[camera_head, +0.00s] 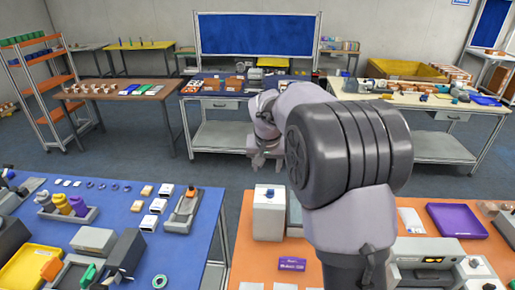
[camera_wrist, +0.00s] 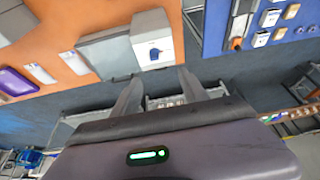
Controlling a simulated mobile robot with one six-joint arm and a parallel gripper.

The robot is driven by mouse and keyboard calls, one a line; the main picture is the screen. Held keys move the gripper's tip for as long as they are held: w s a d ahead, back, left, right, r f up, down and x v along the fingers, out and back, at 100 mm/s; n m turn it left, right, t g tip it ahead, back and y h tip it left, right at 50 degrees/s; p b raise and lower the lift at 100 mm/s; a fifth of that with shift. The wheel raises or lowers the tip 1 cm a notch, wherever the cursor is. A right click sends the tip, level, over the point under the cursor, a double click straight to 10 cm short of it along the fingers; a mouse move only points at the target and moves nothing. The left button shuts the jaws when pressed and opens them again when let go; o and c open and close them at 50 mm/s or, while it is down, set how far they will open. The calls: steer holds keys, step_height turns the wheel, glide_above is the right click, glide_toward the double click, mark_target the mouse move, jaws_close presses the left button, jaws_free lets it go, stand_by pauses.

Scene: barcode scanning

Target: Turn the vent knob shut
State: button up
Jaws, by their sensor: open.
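The knob's exact angle is too small to read. My gripper (camera_head: 263,162) is open and empty, held in the air beyond the table's far edge. It also shows in the wrist view (camera_wrist: 158,82), with its two fingers apart and not touching the box or the knob.
The orange table (camera_head: 240,264) also holds a grey panel right beside the box, a purple tray (camera_head: 457,220) and a grey machine (camera_head: 425,262). A blue table (camera_head: 190,250) with several small items stands to the left. Open floor lies beyond both tables.

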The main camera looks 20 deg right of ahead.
glide_toward(270, 189)
steer(key=x, duration=0.8)
steer(key=shift+f, duration=0.2)
jaws_close()
